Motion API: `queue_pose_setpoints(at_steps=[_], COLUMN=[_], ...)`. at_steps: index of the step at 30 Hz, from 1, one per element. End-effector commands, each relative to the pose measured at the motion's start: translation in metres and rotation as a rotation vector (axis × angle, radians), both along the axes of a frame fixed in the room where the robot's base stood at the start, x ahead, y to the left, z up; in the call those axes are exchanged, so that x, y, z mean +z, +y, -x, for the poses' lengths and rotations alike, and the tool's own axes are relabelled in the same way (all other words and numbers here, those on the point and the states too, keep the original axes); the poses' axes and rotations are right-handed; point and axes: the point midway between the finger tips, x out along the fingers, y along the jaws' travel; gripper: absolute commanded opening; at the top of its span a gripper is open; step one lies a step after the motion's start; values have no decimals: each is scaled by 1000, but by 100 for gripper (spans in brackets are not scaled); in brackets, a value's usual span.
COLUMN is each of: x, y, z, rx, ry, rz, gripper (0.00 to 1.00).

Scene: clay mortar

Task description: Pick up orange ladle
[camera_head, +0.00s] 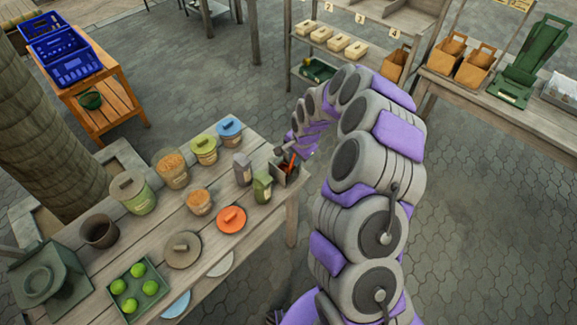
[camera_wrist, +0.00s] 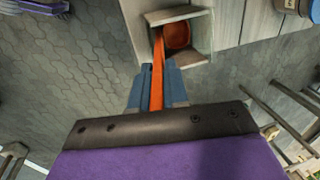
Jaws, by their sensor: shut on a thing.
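The orange ladle (camera_wrist: 158,62) shows in the wrist view, its handle running between the fingers of my gripper (camera_wrist: 158,86). My gripper is shut on the handle. The ladle's bowl end (camera_wrist: 178,35) lies within the open grey wooden box (camera_wrist: 208,24) at the table's corner. In the head view a bit of the orange ladle (camera_head: 291,161) shows at the box (camera_head: 279,179), with my gripper (camera_head: 286,151) just above it. My arm curves down to it from the right. The fingertips are small in the head view.
The wooden table (camera_head: 268,228) holds jars, loose lids and a green tray (camera_head: 118,307) of green balls. A shelf (camera_head: 336,87) with numbered bins stands behind. Paved floor is clear right of the arm.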

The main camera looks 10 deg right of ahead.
Motion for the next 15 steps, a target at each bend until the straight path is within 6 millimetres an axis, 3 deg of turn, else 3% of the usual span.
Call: queue_pose_setpoints(at_steps=[8, 15], x=[13, 60], y=[0, -1], z=[0, -1], rx=[0, -1], ry=[-1, -6], rz=[1, 0], gripper=[0, 0])
